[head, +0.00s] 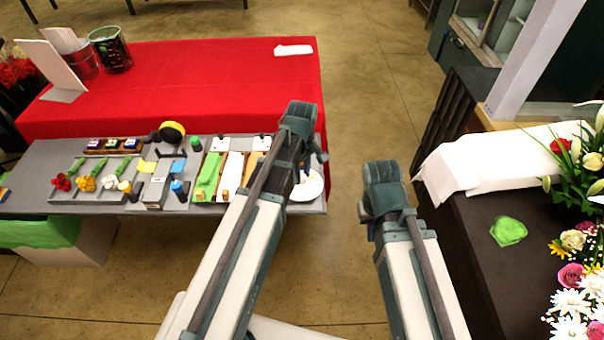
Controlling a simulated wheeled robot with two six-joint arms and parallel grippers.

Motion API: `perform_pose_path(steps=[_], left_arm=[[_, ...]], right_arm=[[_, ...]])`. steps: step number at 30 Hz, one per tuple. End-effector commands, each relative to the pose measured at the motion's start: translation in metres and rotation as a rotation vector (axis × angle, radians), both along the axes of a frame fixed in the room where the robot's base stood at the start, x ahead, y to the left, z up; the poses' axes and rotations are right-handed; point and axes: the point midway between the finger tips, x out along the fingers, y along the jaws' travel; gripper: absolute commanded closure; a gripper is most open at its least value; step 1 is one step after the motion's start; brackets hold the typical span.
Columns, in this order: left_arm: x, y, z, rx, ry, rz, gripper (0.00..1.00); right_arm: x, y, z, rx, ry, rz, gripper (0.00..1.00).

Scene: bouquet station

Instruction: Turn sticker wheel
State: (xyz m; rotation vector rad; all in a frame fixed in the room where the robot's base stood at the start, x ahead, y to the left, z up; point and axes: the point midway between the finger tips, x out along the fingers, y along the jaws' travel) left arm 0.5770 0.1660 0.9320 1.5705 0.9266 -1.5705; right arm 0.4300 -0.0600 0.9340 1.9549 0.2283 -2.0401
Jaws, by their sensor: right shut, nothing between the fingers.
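A white round disc (307,188) lies at the right end of the grey workbench (95,208); it may be the sticker wheel, but its markings are too small to tell. My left gripper (309,167) points down over this disc. My own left arm hides much of the gripper and the disc's left side, so I cannot tell whether the fingers touch it. A yellow and black round piece (172,131) stands at the back of the bench. My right gripper (370,232) is shut and empty, mostly hidden behind its wrist, over the floor gap right of the bench.
The bench holds flower bunches (86,183), small bottles and a green cloth strip (208,176). A red-covered table (200,85) stands behind. A dark counter (480,235) with flowers and a green crumpled piece (508,231) is at the right. Open floor lies between.

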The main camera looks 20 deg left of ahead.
Motion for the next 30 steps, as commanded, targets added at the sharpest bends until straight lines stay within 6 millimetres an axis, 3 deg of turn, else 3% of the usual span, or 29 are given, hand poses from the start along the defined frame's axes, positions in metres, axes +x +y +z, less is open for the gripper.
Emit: perform_pose_path(steps=[1,5,6,17,30], left_arm=[[0.0000,0.0000,0.0000,0.000,0.000,0.000,0.75],[0.0000,0.0000,0.0000,0.000,0.000,0.000,0.98],[0.0000,0.0000,-0.0001,0.000,0.000,0.000,1.00],[0.0000,-0.0001,-0.0001,0.000,0.000,-0.041,1.00],[-0.0001,0.0000,-0.0001,0.000,0.000,-0.381,1.00]], right_arm=[[0.0000,0.0000,0.0000,0.000,0.000,0.000,1.00],[0.0000,0.0000,0.0000,0.000,0.000,0.000,1.00],[0.0000,0.0000,-0.0001,0.000,0.000,0.000,1.00],[0.0000,0.0000,-0.0001,0.000,0.000,0.000,1.00],[0.0000,0.0000,-0.0001,0.000,0.000,0.000,1.00]])
